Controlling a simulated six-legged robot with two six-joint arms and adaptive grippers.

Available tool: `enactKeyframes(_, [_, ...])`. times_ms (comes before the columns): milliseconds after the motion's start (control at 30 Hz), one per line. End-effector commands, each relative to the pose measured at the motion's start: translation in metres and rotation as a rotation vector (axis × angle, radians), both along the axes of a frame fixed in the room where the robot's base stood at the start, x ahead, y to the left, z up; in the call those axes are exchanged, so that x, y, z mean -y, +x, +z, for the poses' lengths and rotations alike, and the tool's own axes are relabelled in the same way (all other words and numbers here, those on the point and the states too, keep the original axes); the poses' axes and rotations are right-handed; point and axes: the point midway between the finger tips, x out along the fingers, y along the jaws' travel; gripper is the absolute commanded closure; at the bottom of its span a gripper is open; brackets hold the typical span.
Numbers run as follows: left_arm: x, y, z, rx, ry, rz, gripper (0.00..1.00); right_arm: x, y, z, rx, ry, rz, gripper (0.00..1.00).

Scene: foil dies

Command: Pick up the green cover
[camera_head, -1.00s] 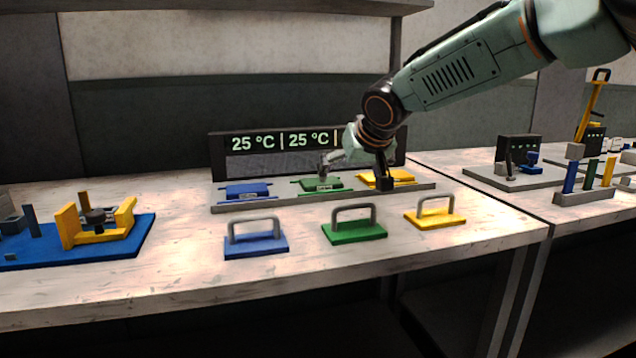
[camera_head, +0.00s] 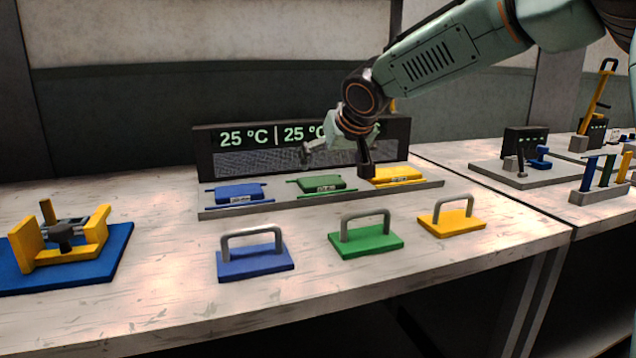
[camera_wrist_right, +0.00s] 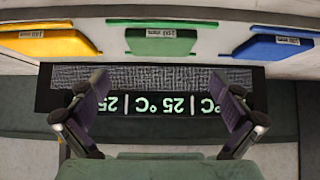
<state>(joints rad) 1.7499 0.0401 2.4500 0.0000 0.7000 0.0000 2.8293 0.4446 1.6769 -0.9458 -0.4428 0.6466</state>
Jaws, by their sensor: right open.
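The green cover (camera_head: 366,242) is a flat green plate with a grey arched handle. It lies on the near part of the bench, between a blue and a yellow one of the same shape. My right gripper (camera_head: 335,160) is open and empty, in front of the temperature display and above the back row of plates. It is above and behind the green cover, clear of it. In the right wrist view both fingers are spread in front of the display, and the handled green cover does not show. My left gripper is not in view.
A blue cover (camera_head: 256,262) and a yellow cover (camera_head: 452,224) flank the green one. Behind them a grey rail holds blue, green (camera_head: 320,185) and yellow flat plates before the display (camera_head: 212,152). A yellow fixture on a blue base (camera_head: 100,272) stands left.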

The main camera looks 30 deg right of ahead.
Motion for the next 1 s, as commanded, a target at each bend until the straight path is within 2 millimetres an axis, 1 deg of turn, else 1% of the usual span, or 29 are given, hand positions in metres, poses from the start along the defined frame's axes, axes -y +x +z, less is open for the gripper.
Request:
enactKeyframes(100, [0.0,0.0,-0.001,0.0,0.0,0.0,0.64,0.002,0.006,-0.01,-0.003,0.001,0.0,0.0])
enactKeyframes(267, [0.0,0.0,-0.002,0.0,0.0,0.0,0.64,0.004,0.016,-0.021,-0.002,0.0,-0.001,0.0])
enactKeyframes(500, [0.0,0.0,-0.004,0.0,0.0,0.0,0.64,0.008,0.041,-0.044,-0.003,0.001,-0.001,0.0])
enactKeyframes(600, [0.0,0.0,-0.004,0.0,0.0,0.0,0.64,0.01,0.048,-0.05,-0.002,0.001,-0.001,0.0])
enactKeyframes(900, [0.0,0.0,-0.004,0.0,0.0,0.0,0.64,0.011,0.053,-0.051,-0.001,0.002,0.0,0.0])
enactKeyframes(1000, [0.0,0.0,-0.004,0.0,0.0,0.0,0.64,0.011,0.053,-0.051,-0.001,0.002,0.0,0.08])
